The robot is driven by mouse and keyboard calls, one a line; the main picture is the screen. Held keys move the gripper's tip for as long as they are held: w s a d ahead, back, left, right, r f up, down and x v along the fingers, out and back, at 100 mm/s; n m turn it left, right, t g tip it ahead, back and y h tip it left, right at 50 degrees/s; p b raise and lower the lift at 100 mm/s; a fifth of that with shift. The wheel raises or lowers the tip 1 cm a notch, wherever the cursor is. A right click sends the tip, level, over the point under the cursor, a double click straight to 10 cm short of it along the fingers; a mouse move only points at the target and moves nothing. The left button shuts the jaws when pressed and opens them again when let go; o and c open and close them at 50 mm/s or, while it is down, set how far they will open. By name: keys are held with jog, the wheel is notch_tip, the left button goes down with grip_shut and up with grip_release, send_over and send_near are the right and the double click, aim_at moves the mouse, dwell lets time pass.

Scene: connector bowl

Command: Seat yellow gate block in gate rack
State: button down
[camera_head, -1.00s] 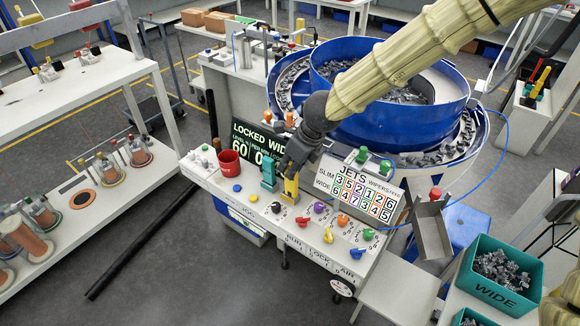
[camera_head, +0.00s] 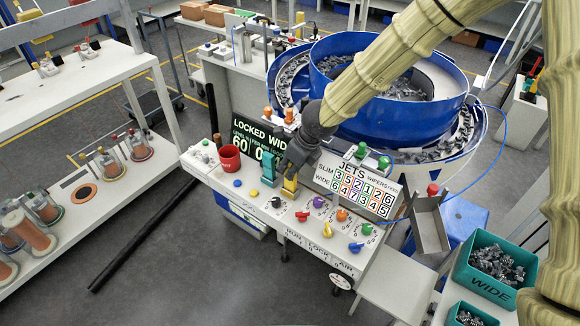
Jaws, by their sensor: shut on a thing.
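The yellow gate block (camera_head: 290,187) is upright at the back of the white control panel (camera_head: 240,198), just right of a teal block (camera_head: 268,169). My gripper (camera_head: 294,167) comes down from above and is shut on the yellow block's upper part, hiding its top. Only the block's lower part shows clearly. I cannot make out the gate rack for sure, nor whether the block's foot is in a slot, on the panel or just above it.
A red mug (camera_head: 229,158) stands to the left. Colored knobs and levers (camera_head: 328,229) lie in front, close to the block. The JETS board (camera_head: 356,188) stands at right. The blue bowl feeder (camera_head: 345,60) is behind, and a teal WIDE bin (camera_head: 490,280) is at far right.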

jog(key=shift+f, duration=0.1)
jog(key=c, duration=1.7)
grip_release()
jog(key=shift+b+v, duration=0.55)
jog(key=shift+v, duration=5.55)
